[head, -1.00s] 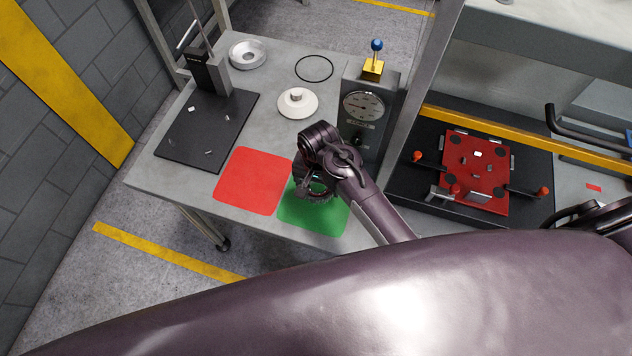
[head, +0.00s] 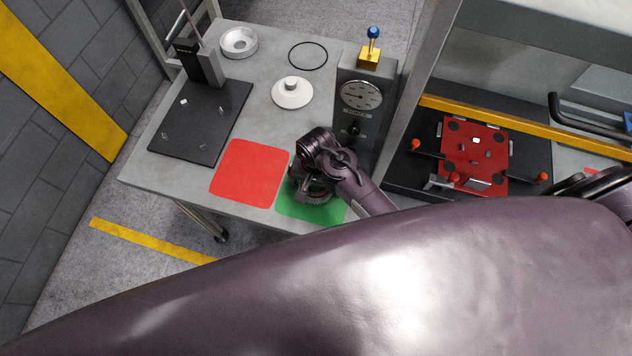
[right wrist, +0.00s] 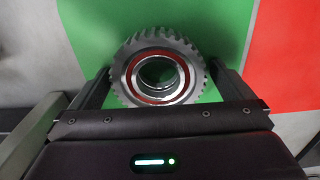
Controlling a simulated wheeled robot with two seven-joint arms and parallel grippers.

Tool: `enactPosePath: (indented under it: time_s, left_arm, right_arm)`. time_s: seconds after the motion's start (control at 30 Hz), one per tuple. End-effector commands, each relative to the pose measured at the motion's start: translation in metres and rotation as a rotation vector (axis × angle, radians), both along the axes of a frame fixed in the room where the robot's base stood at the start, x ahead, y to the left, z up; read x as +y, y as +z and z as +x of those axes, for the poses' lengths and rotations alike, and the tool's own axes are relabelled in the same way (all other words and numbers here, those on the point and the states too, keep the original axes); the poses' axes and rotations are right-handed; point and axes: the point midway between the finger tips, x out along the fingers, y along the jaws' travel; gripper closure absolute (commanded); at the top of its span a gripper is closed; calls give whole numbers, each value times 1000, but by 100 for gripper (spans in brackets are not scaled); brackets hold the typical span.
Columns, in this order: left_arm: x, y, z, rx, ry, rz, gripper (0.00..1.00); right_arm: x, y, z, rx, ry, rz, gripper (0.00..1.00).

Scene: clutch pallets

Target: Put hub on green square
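The hub, a grey toothed ring with a red inner band (right wrist: 158,78), sits between the two fingers of my right gripper (right wrist: 158,85), which is shut on it. In the head view the right gripper (head: 312,192) is over the green square (head: 322,213) and largely hides the hub. The green square also shows behind the hub in the right wrist view (right wrist: 200,25). I cannot tell whether the hub touches the square. My left gripper is not in view.
A red square (head: 248,173) lies left of the green one. A white domed disc (head: 292,92), a black ring (head: 308,56) and a metal ring (head: 239,42) lie farther back. A gauge box (head: 362,98) stands close behind right. A black plate (head: 200,125) is at the left.

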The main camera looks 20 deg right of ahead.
Motion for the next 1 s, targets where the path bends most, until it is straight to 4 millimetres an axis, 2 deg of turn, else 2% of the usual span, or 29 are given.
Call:
enactPosePath:
  time_s: [0.17, 0.33, 0.8, 1.0]
  left_arm:
    - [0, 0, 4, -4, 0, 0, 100]
    - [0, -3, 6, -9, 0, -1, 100]
    - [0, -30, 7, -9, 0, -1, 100]
    - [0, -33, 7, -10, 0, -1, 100]
  right_arm:
    - [0, 1, 0, -1, 0, 0, 0]
    - [0, 13, 1, -4, -1, 1, 0]
    - [0, 104, 1, -6, 1, 2, 0]
    - [0, 122, 0, -1, 0, 0, 0]
